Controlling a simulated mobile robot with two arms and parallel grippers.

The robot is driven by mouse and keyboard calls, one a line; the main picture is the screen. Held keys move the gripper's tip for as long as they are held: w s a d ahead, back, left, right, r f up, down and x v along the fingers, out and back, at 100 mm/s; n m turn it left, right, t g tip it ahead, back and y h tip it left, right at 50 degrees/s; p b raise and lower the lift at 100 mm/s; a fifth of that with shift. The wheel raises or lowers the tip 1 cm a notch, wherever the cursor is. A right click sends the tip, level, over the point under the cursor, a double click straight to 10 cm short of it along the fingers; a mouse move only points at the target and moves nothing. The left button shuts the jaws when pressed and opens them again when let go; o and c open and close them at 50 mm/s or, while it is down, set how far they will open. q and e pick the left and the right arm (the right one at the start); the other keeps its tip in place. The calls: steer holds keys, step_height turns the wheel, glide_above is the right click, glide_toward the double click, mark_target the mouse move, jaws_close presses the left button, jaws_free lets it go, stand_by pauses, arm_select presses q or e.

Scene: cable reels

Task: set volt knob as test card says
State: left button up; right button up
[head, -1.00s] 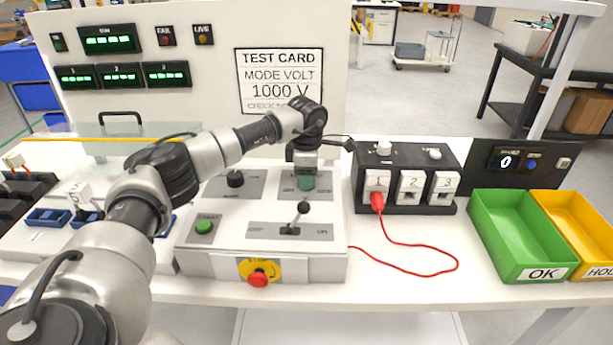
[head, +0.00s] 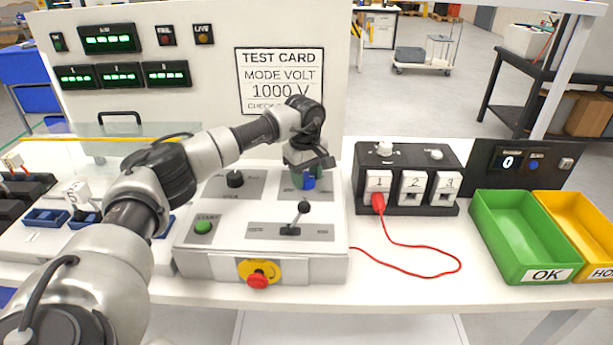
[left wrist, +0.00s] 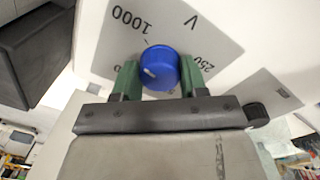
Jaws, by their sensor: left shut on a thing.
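The volt knob (left wrist: 160,68) is round and blue on a grey plate marked V (left wrist: 210,38). In the left wrist view it sits between the green fingertips of my left gripper (left wrist: 159,79), which is shut on it. A white mark shows on the knob's lower left side. The plate's 1000 label is above and left of it, 250 to its right; another label at left is mostly hidden. In the head view the left gripper (head: 306,182) covers much of the knob. The test card (head: 278,80) reads MODE VOLT 1000 V; its bottom line is partly hidden. My right gripper is out of view.
The control box also has a black mode knob (head: 235,179), a lever (head: 303,210), a green start button (head: 203,227) and a red stop button (head: 258,281). A black socket block (head: 407,155) with a red cable (head: 410,269) stands close on the right. Green (head: 548,276) and yellow bins lie further right.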

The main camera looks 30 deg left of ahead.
mark_target(305, 176)
arm_select(q)
steer(key=shift+m, duration=1.4)
steer(key=o, duration=0.9)
steer(key=r, duration=0.5)
steer(key=r+b, duration=0.1)
steer(key=r, duration=0.5)
steer(key=shift+s+a, duration=0.15)
steer(key=shift+a, duration=0.05)
steer(key=shift+d+f, duration=0.1)
steer(key=shift+f, duration=0.1)
